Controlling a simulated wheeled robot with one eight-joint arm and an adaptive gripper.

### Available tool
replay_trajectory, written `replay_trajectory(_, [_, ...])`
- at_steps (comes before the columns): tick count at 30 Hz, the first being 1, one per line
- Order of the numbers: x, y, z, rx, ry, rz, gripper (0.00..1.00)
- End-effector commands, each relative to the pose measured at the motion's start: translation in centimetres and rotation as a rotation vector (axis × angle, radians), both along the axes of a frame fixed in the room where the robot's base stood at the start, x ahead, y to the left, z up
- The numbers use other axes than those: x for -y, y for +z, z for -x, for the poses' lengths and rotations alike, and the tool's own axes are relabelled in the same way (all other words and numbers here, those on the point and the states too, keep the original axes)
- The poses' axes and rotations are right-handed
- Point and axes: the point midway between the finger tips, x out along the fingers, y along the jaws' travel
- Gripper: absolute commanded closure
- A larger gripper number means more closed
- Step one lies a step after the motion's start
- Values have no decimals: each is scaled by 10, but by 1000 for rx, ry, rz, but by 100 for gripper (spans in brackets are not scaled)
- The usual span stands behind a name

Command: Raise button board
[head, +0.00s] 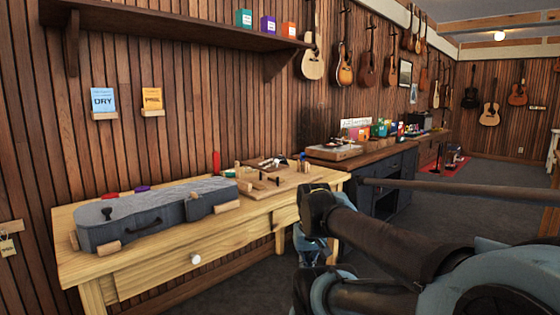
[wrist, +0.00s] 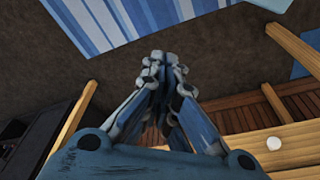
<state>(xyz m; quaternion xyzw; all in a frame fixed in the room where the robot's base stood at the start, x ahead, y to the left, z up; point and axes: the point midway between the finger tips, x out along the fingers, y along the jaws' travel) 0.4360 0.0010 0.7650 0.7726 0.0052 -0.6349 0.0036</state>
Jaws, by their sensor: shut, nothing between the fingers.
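A light wooden board (head: 268,181) with several small pegs and dark pieces lies flat on the right end of the workbench (head: 150,265) in the head view. I cannot tell for sure whether it is the button board; no label reads clearly. My gripper (wrist: 160,62) is shut and empty in the wrist view, its fingertips together over the dark floor. In the head view my arm's end hangs in front of the bench's right end, and the fingers are mostly hidden there. The bench's white drawer knob (wrist: 273,143) shows at the wrist view's right.
A grey instrument case (head: 155,212) lies on the bench between wooden blocks. A wall shelf (head: 170,25) holds small boxes. DRY (head: 103,100) and orange (head: 152,100) cards hang above. Dark blue cabinets (head: 385,180) stand beyond. Striped blue cloth (wrist: 125,20) lies on the floor.

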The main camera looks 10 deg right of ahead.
Motion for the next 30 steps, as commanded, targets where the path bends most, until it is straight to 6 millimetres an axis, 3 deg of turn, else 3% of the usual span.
replay_trajectory(2, [-3,2,-2,5,-32,-25,100])
replay_trajectory(8, [-23,25,-41,23,-234,-187,100])
replay_trajectory(18, [-53,79,-143,14,-712,-588,100])
replay_trajectory(24, [-54,109,-210,-33,-983,-832,100])
replay_trajectory(30, [-43,137,-278,-113,-1240,-1084,100])
